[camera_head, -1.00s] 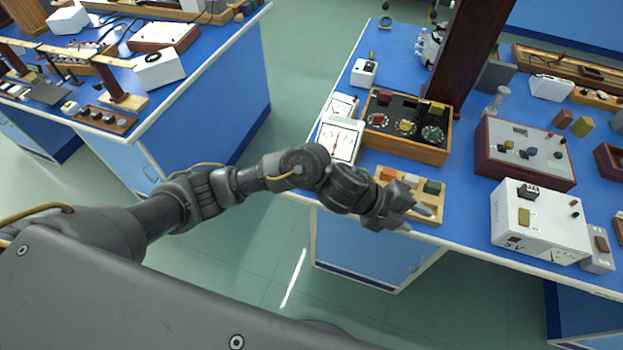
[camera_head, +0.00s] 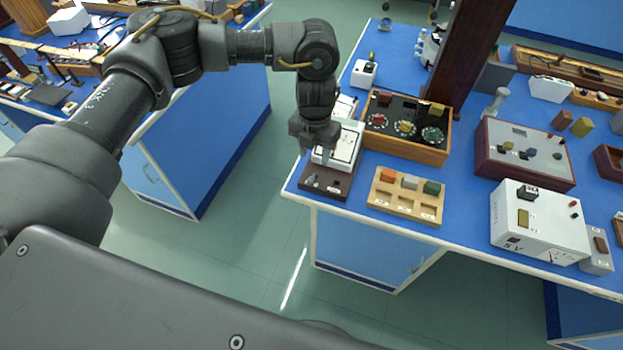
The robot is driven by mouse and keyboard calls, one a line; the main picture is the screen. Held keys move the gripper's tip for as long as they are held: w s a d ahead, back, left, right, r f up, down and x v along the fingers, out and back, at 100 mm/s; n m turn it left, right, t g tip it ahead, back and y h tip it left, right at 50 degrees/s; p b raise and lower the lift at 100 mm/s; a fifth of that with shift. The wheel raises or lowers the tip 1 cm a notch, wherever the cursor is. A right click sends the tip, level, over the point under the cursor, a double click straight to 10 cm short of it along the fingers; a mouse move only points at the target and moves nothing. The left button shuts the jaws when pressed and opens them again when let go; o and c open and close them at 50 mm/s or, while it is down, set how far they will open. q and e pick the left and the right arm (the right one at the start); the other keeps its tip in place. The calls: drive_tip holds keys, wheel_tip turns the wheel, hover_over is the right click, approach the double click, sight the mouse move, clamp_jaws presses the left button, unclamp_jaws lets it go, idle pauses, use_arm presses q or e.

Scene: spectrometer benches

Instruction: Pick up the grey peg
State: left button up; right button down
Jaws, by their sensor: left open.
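The grey peg (camera_head: 409,183) sits in the back row of a light wooden rack (camera_head: 404,209) near the bench's front edge. An orange peg (camera_head: 388,175) is on its left and a green peg (camera_head: 431,188) on its right. The front hollows of the rack look empty. My left gripper (camera_head: 318,150) points down, left of the rack and apart from the grey peg, over the white meter and the dark brown board. Its jaws are open, and nothing shows between them. My right gripper is not in view.
A dark brown board (camera_head: 327,182) with small parts lies under my left gripper. White meters (camera_head: 345,144) stand beside it. A wooden box with dials (camera_head: 405,147) is behind the rack. A white instrument (camera_head: 540,225) stands to the right, with bare blue bench between.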

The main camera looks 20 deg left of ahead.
sight(313, 177)
use_arm(q)
drive_tip(key=shift+f, duration=1.6)
drive_tip(key=shift+f+p, duration=0.4)
drive_tip(key=shift+p, duration=0.3)
wheel_tip(313, 177, down, 4)
drive_tip(key=shift+s+a+r+p, duration=0.1)
drive_tip(key=shift+r+p, duration=0.1)
drive_tip(key=shift+p, duration=0.55)
drive_tip(key=shift+f, duration=0.45)
clamp_jaws()
